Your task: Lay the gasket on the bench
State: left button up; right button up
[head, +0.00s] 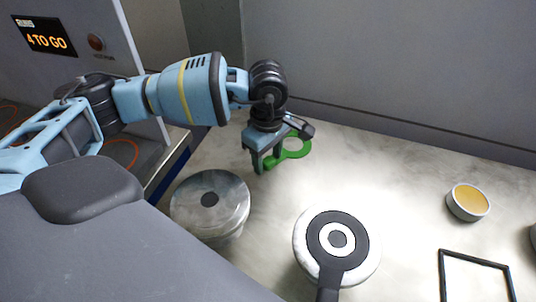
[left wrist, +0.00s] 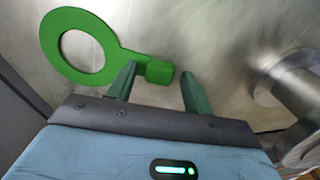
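The gasket appears to be the green ring with a tab (head: 294,148), at or just above the bench (head: 400,170); I cannot tell whether it touches. My left gripper (head: 264,163) points down at its tab end. In the left wrist view the green gasket (left wrist: 79,20) has its ring to the left. Its thick tab end shows between the two fingers of my left gripper (left wrist: 160,90). The fingers stand apart, with a visible gap between the tab end and the right finger. The left finger covers part of the tab. My right gripper is out of view.
A metal flanged vessel (head: 210,200) stands left of centre. A white vessel (head: 302,256) carries a dark ring with a tab (head: 320,238). A yellow-topped round container (head: 468,201) and a dark square frame (head: 475,258) are at the right. A wall closes the back. The bench between is clear.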

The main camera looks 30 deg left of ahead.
pick_arm(q)
notch_tip(320, 180, up, 12)
jog(key=shift+r, duration=0.2)
dwell(0.6)
